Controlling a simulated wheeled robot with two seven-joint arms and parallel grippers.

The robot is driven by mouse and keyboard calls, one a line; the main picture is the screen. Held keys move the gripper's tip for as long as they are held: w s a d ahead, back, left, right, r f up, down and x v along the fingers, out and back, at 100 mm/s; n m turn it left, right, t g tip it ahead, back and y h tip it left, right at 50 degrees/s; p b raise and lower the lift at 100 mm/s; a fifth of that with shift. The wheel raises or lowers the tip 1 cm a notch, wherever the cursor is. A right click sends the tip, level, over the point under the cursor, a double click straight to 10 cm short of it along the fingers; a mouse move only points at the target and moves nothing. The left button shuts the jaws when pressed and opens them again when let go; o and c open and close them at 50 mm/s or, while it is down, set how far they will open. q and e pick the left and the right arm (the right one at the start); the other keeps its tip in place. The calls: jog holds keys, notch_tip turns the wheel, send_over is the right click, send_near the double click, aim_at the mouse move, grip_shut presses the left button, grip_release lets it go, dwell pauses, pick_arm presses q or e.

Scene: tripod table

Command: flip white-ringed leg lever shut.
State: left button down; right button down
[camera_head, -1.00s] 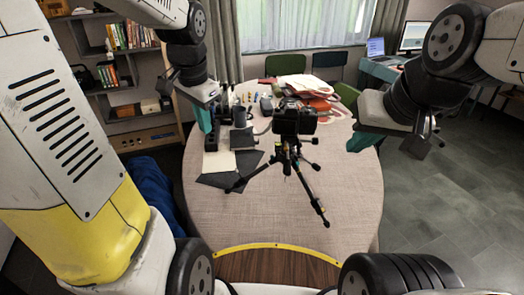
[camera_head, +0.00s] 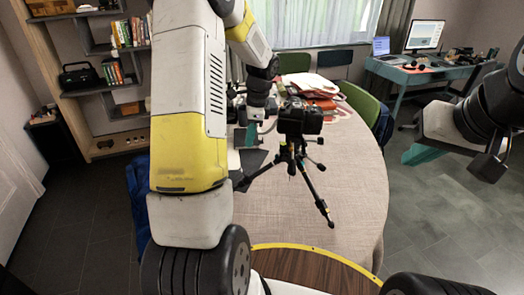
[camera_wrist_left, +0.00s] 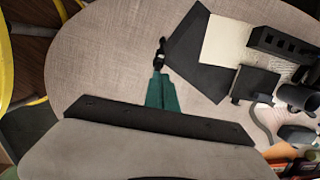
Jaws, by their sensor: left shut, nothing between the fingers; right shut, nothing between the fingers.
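The black tripod (camera_head: 290,160) stands on the round table with a black camera (camera_head: 300,118) on top. One leg reaches toward the front right and another toward the left. My right gripper (camera_head: 420,153) is shut, off the table's right side.
Papers (camera_head: 310,85) lie at the table's back. The table's front right (camera_head: 350,210) is clear.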

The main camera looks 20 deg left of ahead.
pick_arm(q)
send_near(243, 172)
jog(key=f, duration=0.5)
jog(key=shift+a+f, duration=0.25)
jog(key=shift+a, duration=0.1)
